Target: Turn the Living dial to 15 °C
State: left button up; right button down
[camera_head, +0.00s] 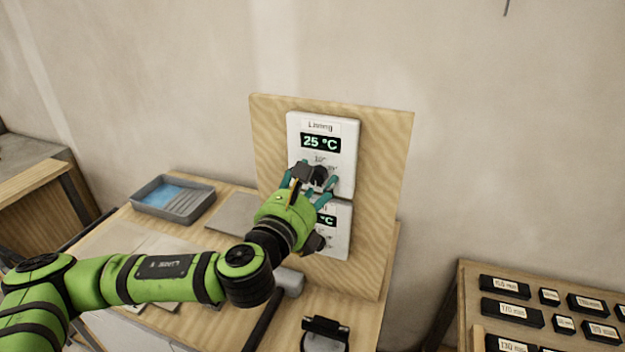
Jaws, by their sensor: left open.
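The Living thermostat (347,146) is a white panel on an upright wooden board. Its label reads "Living" and its display (320,142) shows 25 °C in green. Its black dial (319,175) sits below the display, partly hidden by my left gripper. My left gripper (314,182) is open, with its teal fingers on either side of the dial; I cannot tell whether they touch it. A second white thermostat (342,235) is below, its display mostly covered by my gripper. My right gripper is not in view.
A grey tray (173,199) with blue contents stands on the bench at left. A mallet-like tool (288,280) and a black device (325,334) lie near the front. At right, a wooden rack (468,300) holds several labelled black blocks.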

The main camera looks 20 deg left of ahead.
pick_arm(q)
jog(key=shift+w, duration=0.15)
jog(key=shift+c, duration=0.4)
grip_shut()
